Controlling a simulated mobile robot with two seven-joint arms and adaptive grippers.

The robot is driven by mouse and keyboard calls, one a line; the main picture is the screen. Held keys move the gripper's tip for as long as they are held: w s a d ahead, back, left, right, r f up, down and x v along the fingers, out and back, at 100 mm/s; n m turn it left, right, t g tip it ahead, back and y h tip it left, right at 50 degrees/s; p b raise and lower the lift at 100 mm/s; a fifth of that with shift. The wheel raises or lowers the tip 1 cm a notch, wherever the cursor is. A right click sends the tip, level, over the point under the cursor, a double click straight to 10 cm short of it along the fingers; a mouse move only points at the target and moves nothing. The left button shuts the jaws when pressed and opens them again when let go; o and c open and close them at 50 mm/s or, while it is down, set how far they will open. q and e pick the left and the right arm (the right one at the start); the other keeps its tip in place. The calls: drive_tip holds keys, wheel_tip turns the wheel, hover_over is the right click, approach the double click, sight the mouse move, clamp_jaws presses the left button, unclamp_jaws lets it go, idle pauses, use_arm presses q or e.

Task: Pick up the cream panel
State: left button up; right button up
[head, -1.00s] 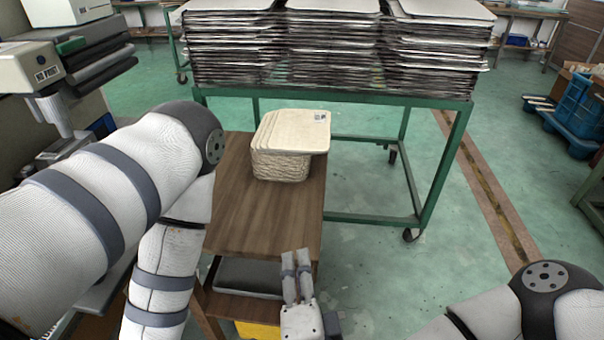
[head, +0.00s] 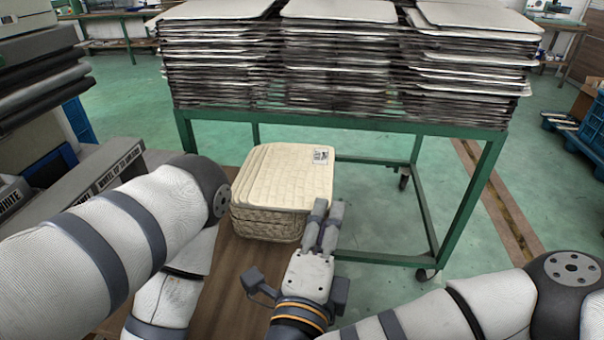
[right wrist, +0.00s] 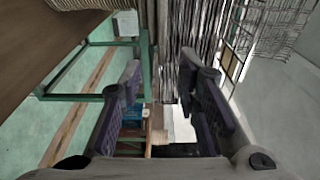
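The cream panel (head: 285,170) is a pale slab with a small printed label near its far right corner. My left gripper is not in view; only the left arm shows.
The wooden table top (head: 235,277) is partly hidden by my left arm. A green metal cart (head: 447,228) behind it carries tall stacks of trays (head: 335,60). Grey equipment (head: 70,185) stands at the left. The green floor on the right is open.

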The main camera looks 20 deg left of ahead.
sight(331, 190)
drive_tip(key=w, duration=0.2)
drive_tip(key=w+a, duration=0.1)
drive_tip(key=w, duration=0.4)
drive_tip(key=shift+w+a+r, duration=0.1)
drive_tip(key=shift+w+a, duration=0.05)
drive_tip(key=shift+w, duration=0.2)
clamp_jaws()
